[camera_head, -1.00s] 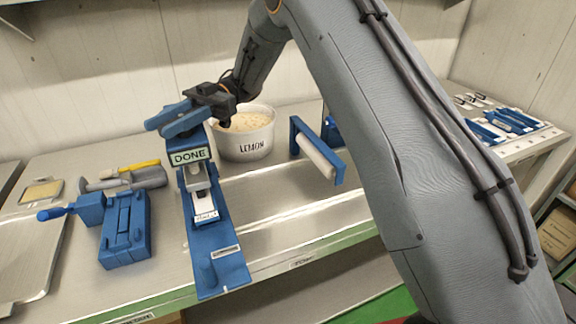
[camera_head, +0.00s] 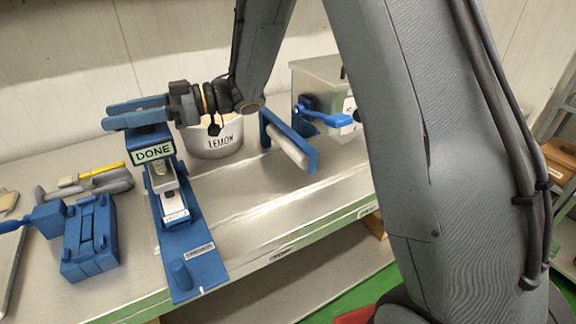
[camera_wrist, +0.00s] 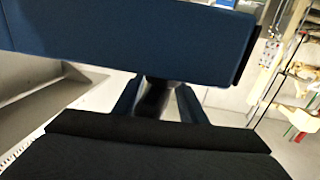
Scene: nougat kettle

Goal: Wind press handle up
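The blue press (camera_head: 190,245) stands on the bench with a DONE sign (camera_head: 153,152) at its head and a white labelled part (camera_head: 174,216) below. My gripper (camera_head: 135,111) is at the top of the press, with two blue bars reaching left above the sign. They look like open fingers with a gap between them. In the wrist view, a broad blue bar (camera_wrist: 120,40) and a dark bar (camera_wrist: 155,130) frame that gap. A black post (camera_wrist: 155,97) between blue sides shows through it. I cannot make out the press handle or whether it is touched.
A blue frame with a pale roller (camera_head: 288,148) and a metal box with a blue lever (camera_head: 325,116) are to the right. A blue block tool (camera_head: 90,240) sits left. Bench front right of the press is clear.

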